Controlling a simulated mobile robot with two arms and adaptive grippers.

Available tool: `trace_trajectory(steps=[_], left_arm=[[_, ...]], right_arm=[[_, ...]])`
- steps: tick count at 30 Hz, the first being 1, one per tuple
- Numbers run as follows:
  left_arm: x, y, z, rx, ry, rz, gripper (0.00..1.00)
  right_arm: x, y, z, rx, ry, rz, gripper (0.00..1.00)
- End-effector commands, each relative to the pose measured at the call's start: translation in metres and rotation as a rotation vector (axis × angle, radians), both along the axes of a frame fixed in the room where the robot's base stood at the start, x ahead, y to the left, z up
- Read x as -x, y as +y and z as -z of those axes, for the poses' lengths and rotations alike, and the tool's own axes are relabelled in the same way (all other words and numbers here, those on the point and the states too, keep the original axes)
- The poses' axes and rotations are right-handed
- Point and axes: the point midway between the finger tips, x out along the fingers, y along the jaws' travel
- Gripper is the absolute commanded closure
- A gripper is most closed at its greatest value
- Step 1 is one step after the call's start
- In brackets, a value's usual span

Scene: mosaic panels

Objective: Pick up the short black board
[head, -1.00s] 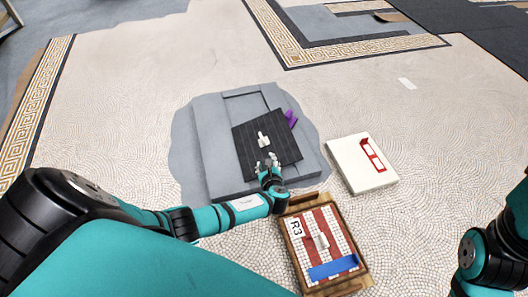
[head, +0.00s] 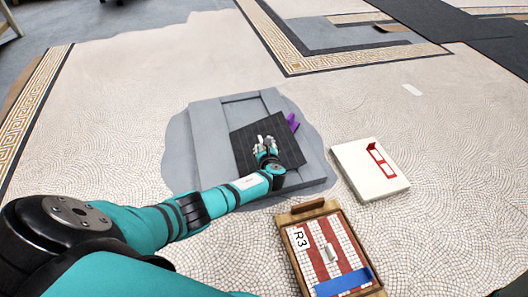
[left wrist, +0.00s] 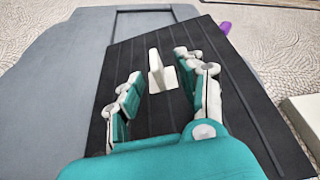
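The short black board (head: 288,152) lies tilted in angle on a grey panel in the head view. It also fills much of the left wrist view (left wrist: 245,110), where a small white upright handle (left wrist: 160,72) stands on it. My left gripper (head: 265,147) is over the board. In the left wrist view its two fingers (left wrist: 158,85) are spread on either side of the handle, with gaps between, so it is open and empty. In the head view the gripper partly hides the handle. My right gripper is not in view.
A grey stepped base (head: 208,140) lies under the board. A purple piece (head: 293,122) sits at the board's far right edge. A white box with a red frame (head: 360,180) is to the right. A wooden tray marked R3 (head: 306,206) is nearer. Mosaic floor is clear at far left.

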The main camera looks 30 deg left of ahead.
Motion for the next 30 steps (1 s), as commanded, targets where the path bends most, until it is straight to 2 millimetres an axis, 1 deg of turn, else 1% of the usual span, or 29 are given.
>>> trace_trajectory(steps=[5, 8, 10, 15, 17, 25, 26, 30], left_arm=[[-0.004, 0.004, 0.003, 0.000, 0.000, -0.001, 0.62], [-0.008, 0.010, 0.007, 0.000, -0.001, -0.002, 0.62], [-0.013, 0.017, 0.011, 0.000, -0.002, -0.001, 0.62], [-0.027, 0.033, 0.020, 0.000, -0.001, -0.001, 0.62], [-0.032, 0.036, 0.021, 0.000, -0.001, -0.001, 0.62], [-0.034, 0.039, 0.018, 0.001, 0.001, -0.001, 0.62], [-0.034, 0.039, 0.018, 0.001, 0.001, -0.001, 0.63], [-0.034, 0.039, 0.018, 0.001, 0.001, -0.001, 0.81]], right_arm=[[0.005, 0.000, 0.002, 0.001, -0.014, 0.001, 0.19], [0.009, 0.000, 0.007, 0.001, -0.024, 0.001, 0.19], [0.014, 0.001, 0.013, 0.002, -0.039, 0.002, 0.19], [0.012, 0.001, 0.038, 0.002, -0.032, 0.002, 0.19], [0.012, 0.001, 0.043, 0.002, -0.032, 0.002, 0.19], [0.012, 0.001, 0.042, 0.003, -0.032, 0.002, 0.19], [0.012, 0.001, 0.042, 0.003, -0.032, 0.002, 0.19], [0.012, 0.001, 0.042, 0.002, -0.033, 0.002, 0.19]])
